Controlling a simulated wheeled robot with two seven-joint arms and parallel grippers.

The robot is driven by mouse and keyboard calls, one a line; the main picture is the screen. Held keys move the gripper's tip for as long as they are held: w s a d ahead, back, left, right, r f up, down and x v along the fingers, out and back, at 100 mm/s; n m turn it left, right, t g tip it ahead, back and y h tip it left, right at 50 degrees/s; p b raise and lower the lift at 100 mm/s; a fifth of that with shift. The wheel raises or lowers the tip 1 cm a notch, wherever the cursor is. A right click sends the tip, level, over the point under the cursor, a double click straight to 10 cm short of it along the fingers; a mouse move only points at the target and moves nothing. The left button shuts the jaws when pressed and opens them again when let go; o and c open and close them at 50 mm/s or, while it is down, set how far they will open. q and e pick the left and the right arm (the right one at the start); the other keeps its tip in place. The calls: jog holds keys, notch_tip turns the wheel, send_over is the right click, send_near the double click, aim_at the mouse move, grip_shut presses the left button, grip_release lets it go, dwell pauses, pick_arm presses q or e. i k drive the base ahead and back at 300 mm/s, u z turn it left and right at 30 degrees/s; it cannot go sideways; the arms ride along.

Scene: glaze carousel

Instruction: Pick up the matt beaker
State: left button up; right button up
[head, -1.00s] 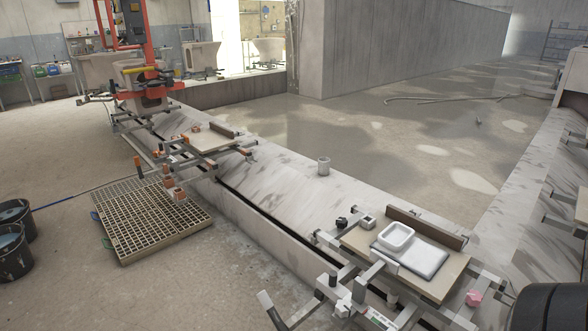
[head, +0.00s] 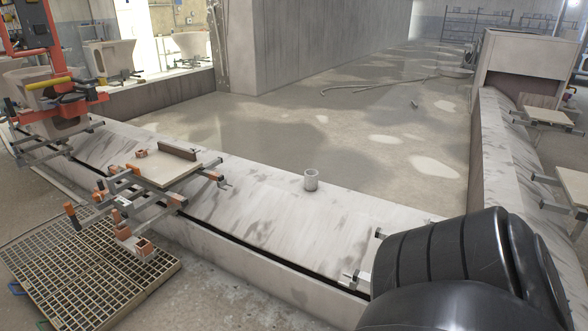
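A small pale grey beaker (head: 311,180) stands upright on the sloping, stained grey ledge (head: 270,205), near the middle of the head view. It looks like the matt beaker; its rim and open top show. Nothing touches it. Neither of my grippers is in view. A large black rounded part, which looks like a link of my own arm, fills the lower right. It hides most of a carrier there, and only some metal arm ends (head: 356,279) show beside it.
Left of the beaker, a carrier (head: 165,168) with a pale board and orange-tipped arms sits on the ledge. A slatted grate (head: 85,275) lies on the floor at lower left. More boards (head: 543,117) stand at right. The ledge around the beaker is clear.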

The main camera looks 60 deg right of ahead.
aim_at(311, 180)
jog(key=z, duration=0.4)
jog(key=i, duration=0.75)
jog(key=z, duration=1.2)
jog(key=i, duration=2.2)
jog(key=z, duration=0.05)
